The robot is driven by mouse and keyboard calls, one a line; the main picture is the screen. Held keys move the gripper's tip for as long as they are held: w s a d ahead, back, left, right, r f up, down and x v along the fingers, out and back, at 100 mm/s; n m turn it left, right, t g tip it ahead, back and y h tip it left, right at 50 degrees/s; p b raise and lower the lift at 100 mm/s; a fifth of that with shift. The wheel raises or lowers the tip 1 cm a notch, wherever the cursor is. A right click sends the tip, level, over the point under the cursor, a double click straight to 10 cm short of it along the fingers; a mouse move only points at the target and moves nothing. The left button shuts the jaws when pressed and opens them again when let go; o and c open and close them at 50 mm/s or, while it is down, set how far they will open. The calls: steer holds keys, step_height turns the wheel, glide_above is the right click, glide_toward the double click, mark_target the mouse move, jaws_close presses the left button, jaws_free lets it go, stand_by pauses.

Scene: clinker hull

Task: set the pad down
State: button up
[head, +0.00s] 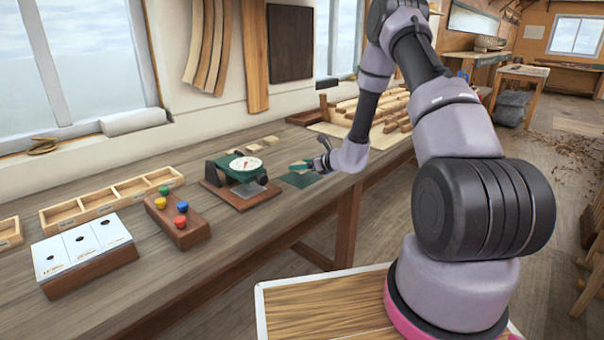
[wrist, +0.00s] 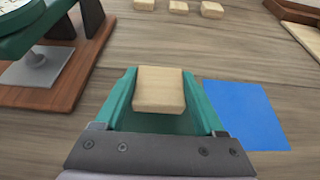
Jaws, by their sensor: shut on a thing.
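My gripper (wrist: 159,88) is shut on a small pale wooden block, which I take as the pad (wrist: 159,86). The pad sits between two teal fingers in the wrist view, above the grey wood bench top. A flat blue square (wrist: 246,114) lies on the bench just right of the gripper in that view. In the head view my gripper (head: 303,166) is low over the bench, next to a dark green square (head: 300,180). The pad itself is too small to make out there. I cannot tell whether it touches the bench.
A green dial gauge (head: 243,168) stands on a brown wooden base (head: 238,196) left of my gripper. Several small wooden blocks (head: 254,148) lie behind it. A brown board with coloured knobs (head: 177,220) and a white-topped box (head: 84,254) stand farther left. Wood strips (head: 395,112) lie at right.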

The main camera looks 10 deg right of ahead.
mark_target(302, 172)
steer(key=shift+f, duration=1.55)
steer(key=o, duration=1.3)
steer(key=shift+f, duration=0.1)
